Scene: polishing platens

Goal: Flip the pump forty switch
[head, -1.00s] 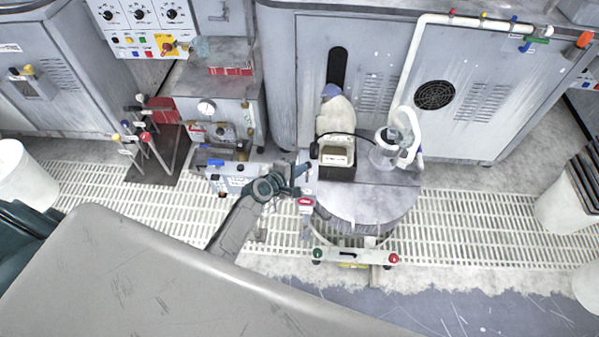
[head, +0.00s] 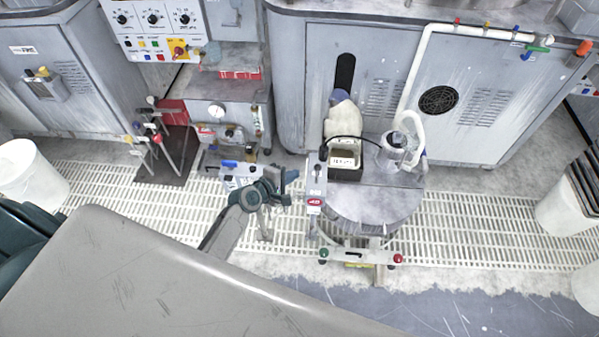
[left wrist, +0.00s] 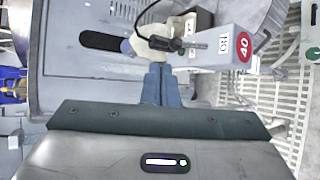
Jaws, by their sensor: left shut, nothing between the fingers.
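The pump forty switch box is a narrow grey-white box (head: 314,190) with a red 40 label (head: 314,202), at the left edge of the round platen table. In the left wrist view the box (left wrist: 215,42) also shows its red 40 label (left wrist: 243,49). There, a black part with a thin metal rod (left wrist: 198,45) lies on it, the rod reaching toward the labels. My left gripper (head: 291,181) is shut and empty, just left of the box with a small gap in the head view. Its blue fingertips (left wrist: 161,72) show in the left wrist view. My right gripper is not in view.
The round grey platen table (head: 380,205) holds a dark-topped bin (head: 346,172) and a clear vessel (head: 400,150). A crossbar (head: 360,256) with green and red knobs stands in front. Another small box with a blue part (head: 238,172) is left of my gripper. White grating covers the floor.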

